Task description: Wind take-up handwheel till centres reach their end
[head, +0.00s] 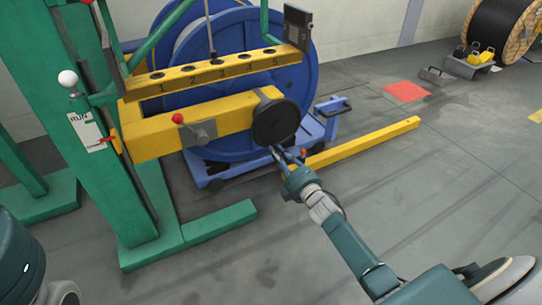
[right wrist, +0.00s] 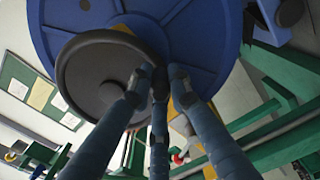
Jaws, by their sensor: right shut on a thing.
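The take-up handwheel (head: 275,122) is a dark round disc on the right end of the yellow beam (head: 160,138). It also shows large in the right wrist view (right wrist: 88,75). My right gripper (head: 281,152) reaches up to the wheel's lower edge. In the wrist view its fingers (right wrist: 158,82) close together at the wheel's right rim, shut on what seems to be its handle, which the fingers mostly hide. The large blue reel (head: 302,78) stands behind the beam. The centres cannot be made out. My left gripper is out of view.
A red-knobbed lever (head: 178,118) sits on the beam's front. A numbered yellow bar (head: 160,84) runs above it. A green post (head: 85,120) stands left. A blue trolley (head: 318,128) and a yellow floor bar (head: 375,138) lie beyond the gripper.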

